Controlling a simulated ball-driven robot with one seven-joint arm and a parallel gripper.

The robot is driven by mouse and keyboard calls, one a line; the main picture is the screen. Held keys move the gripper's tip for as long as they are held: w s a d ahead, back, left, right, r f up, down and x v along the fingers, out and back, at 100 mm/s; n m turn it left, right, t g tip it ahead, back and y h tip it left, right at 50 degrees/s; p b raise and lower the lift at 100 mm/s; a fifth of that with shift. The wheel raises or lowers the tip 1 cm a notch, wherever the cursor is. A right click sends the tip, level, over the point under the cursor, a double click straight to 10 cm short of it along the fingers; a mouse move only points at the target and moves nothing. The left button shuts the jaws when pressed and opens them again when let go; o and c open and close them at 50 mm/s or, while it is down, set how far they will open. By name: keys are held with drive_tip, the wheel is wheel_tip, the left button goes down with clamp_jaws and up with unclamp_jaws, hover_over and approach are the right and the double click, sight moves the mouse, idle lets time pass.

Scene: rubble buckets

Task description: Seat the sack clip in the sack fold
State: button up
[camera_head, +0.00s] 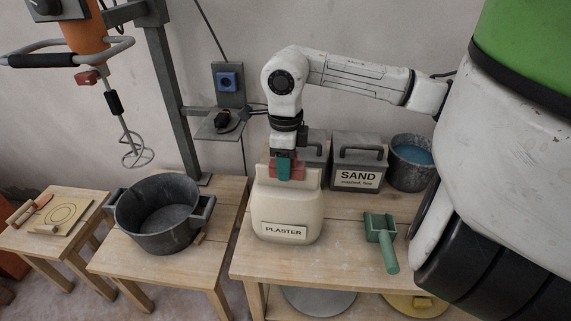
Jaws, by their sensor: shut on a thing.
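The cream plaster sack (288,207) stands upright on the right-hand wooden table, with its label facing me. Its folded top (313,178) points up. My gripper (284,168) points straight down over this top and is shut on a red piece, which I take to be the sack clip (299,170). A teal finger covers the middle of the clip, so red shows on both sides. The clip is at the sack's top edge. I cannot tell whether it sits around the fold or just in front of or above it.
A grey sand box (358,163) and a bucket of blue stuff (411,163) stand behind to the right. A green scoop (382,240) lies right of the sack. A dark pot (163,215) stands on the left table, near a mixer stand (167,90).

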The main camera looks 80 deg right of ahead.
drive_tip(key=o, duration=1.1)
drive_tip(key=shift+o, duration=0.2)
wheel_tip(320, 180, up, 11)
drive_tip(key=shift+f+b, duration=0.1)
drive_tip(key=shift+b, duration=0.3)
